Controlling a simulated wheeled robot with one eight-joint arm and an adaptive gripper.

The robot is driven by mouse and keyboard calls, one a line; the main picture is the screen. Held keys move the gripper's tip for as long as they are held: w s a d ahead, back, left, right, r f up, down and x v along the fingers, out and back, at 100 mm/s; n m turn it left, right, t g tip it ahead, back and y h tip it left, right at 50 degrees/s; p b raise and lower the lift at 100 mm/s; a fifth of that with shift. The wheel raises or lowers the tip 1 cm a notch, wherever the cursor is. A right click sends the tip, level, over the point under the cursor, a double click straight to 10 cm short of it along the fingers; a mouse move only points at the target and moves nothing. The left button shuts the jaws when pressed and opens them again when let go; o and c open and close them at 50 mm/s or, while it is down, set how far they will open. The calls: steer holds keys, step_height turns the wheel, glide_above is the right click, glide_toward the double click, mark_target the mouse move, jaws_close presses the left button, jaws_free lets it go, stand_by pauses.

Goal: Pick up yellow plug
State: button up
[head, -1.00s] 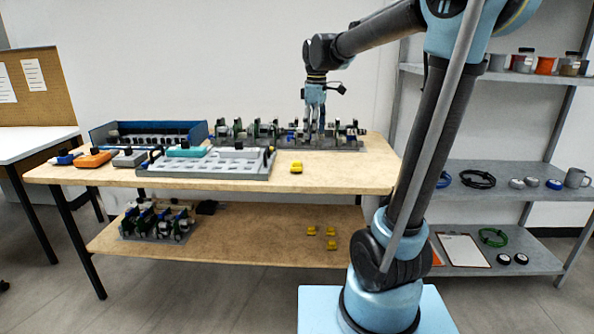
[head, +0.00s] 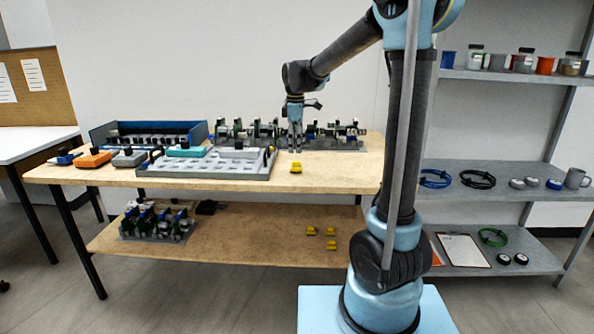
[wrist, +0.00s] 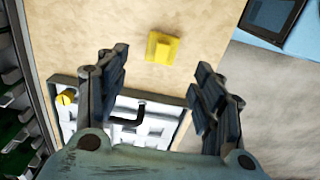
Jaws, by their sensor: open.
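A yellow plug (head: 295,168) lies on the wooden table top, right of the grey tray (head: 215,172). In the wrist view the yellow plug (wrist: 162,47) rests on bare wood, beyond the fingertips and near the middle line between them. My gripper (head: 295,147) is open and empty above the table, pointing down. In the head view it appears just behind the plug and in front of the row of boards. The open fingers also show in the wrist view (wrist: 160,78), apart from the plug.
Green circuit boards (head: 262,130) stand along the table's back. Three more yellow pieces (head: 330,231) lie on the lower shelf. Table around the plug is clear.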

mark_target(296, 166)
steer(key=shift+s+d+f, duration=0.1)
steer(key=shift+d+f, duration=0.05)
steer(key=shift+f, duration=4.3)
steer(key=c, duration=1.2)
